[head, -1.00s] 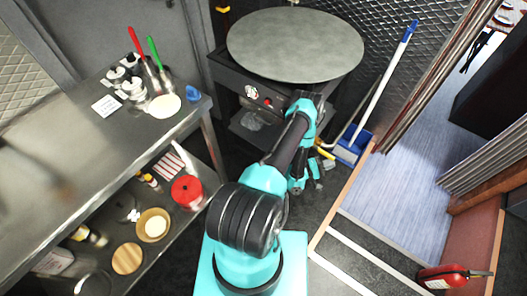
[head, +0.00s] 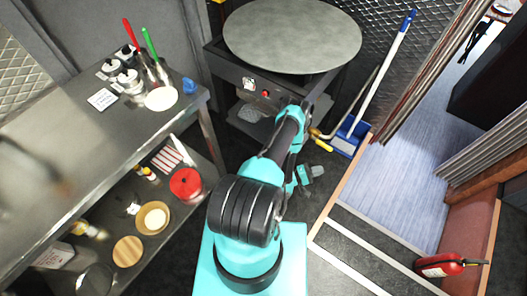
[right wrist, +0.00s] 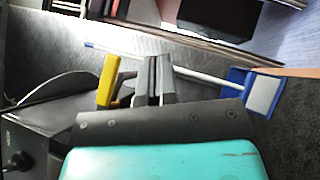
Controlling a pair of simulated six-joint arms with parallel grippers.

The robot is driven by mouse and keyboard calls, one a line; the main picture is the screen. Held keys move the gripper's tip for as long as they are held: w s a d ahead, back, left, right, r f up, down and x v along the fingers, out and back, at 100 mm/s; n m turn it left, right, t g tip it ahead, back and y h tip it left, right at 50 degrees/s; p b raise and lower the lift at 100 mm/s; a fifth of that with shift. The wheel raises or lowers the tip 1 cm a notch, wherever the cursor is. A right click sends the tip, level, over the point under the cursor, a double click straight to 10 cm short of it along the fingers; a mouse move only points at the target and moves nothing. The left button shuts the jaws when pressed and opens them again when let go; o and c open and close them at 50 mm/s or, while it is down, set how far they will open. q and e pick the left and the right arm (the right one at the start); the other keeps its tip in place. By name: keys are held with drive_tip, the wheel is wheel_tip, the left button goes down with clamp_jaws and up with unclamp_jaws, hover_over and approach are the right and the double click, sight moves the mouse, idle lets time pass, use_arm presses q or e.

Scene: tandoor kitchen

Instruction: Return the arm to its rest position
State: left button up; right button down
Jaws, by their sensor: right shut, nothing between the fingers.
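My right arm, teal and black, reaches up the middle of the head view and bends at the elbow beside the griddle stand. My right gripper (head: 318,171) hangs low over the dark floor, right of that bend, partly hidden by my own arm. In the right wrist view its two grey fingers (right wrist: 154,66) are together with nothing between them. It appears apart from the things around it. My left arm and gripper do not show.
A round griddle (head: 292,38) stands beyond the arm. A blue dustpan (head: 350,137) and long-handled tool (head: 385,75) lean right of it; a yellow handle (right wrist: 108,80) shows beside the fingers. A steel counter (head: 75,155) is left, a fire extinguisher (head: 440,265) lower right.

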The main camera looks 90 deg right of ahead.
drive_tip(key=shift+w+a+f, duration=0.3)
drive_tip(key=shift+a+f, duration=0.1)
drive_tip(key=shift+f, duration=0.1)
